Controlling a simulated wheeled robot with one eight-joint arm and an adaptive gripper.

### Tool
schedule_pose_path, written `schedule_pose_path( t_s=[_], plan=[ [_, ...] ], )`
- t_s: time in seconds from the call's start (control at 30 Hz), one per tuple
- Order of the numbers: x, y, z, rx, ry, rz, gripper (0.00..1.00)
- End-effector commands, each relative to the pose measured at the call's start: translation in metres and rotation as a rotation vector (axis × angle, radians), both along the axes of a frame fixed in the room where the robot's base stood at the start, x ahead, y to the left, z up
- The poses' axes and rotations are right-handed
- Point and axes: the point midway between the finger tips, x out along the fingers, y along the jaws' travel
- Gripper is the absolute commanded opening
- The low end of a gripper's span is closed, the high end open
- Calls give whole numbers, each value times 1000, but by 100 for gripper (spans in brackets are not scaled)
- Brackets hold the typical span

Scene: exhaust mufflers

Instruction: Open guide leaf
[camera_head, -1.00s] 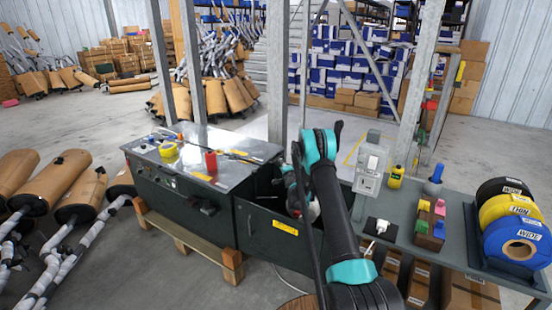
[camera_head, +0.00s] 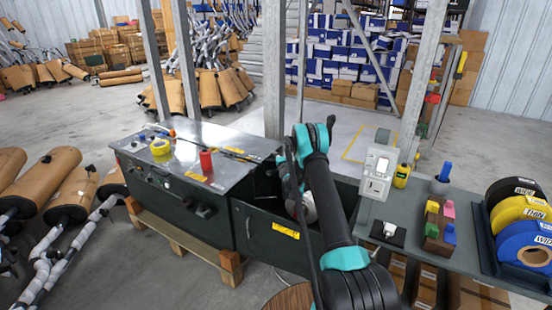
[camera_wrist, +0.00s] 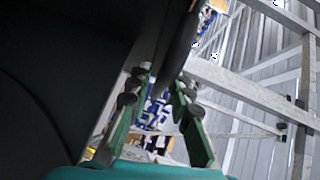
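The machine (camera_head: 217,148) is a dark cabinet with a shiny metal top. Its right end is a dark, open-topped box (camera_head: 262,234) with a yellow label. My arm reaches down into this box, and my gripper is mostly hidden there in the head view. I cannot single out the guide leaf for sure. In the wrist view, my gripper (camera_wrist: 160,88) has its green, black-padded fingers apart. A dark bar (camera_wrist: 178,45) comes down from the top edge towards the gap between the fingertips. I cannot tell whether they touch it. A large dark surface (camera_wrist: 60,60) fills the left side.
A grey control box (camera_head: 378,173) stands right of the arm, on a bench (camera_head: 412,240) with coloured blocks and tape rolls (camera_head: 520,222). A steel post (camera_head: 274,70) rises behind the machine. Mufflers (camera_head: 70,195) lie at left. Open floor shows behind the bench.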

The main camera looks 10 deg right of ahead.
Motion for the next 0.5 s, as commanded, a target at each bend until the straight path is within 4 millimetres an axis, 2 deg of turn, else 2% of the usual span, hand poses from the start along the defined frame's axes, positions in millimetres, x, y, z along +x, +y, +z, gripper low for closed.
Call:
schedule_pose_path(
  t_s=[0.03, 0.13, 0.5],
  plan=[
    [0, 0, 0, 0, 0, 0, 10],
    [0, 0, 0, 0, 0, 0, 0],
    [0, 0, 0, 0, 0, 0, 0]
  ],
)
